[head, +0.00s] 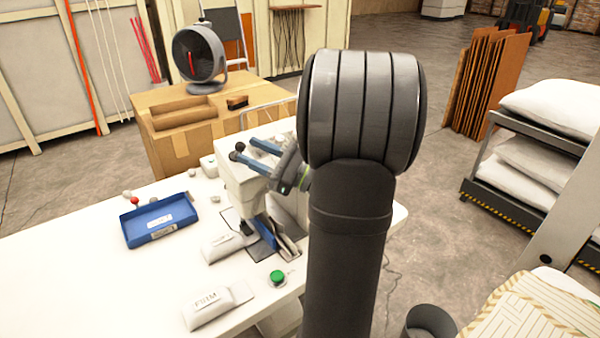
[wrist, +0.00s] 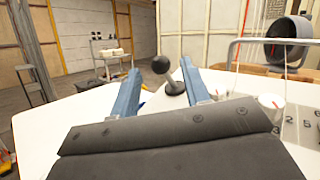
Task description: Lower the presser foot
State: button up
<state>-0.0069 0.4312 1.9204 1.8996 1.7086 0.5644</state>
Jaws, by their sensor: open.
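The white sewing machine (head: 237,180) stands on the white table, partly hidden behind my arm. A black ball-ended lever (head: 240,147) is at its upper left; it also shows in the wrist view (wrist: 161,65), its knob tilted left on a short dark stalk. My gripper (head: 245,149) reaches left over the machine top. Its two blue fingers are apart, with the knob appearing between their tips in the wrist view (wrist: 159,70). Neither finger clearly touches it. I cannot make out the presser foot, low at the machine's front.
A thin metal frame (wrist: 236,60) and spools (wrist: 271,104) stand right of the fingers.

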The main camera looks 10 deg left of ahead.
aim_at(238, 145)
jog(key=v, duration=1.3)
jog(key=shift+d, duration=0.2)
jog(key=shift+a, duration=0.15)
jog(key=x, duration=1.7)
jog(key=shift+a+r, duration=0.1)
jog(key=shift+a, duration=0.15)
jog(key=shift+w+r+m+t+h, duration=0.2)
jog(key=shift+r+m+t+h, duration=0.1)
jog(key=shift+m+h, duration=0.4)
jog(key=shift+w+a+r+m+h, duration=0.15)
jog(key=shift+w+a+m+h, duration=0.35)
jog(key=shift+m+h, duration=0.45)
jog(key=s+d, duration=0.2)
jog(key=d, duration=1.4)
jog(key=shift+s+d, duration=0.35)
jog(key=shift+s, duration=0.05)
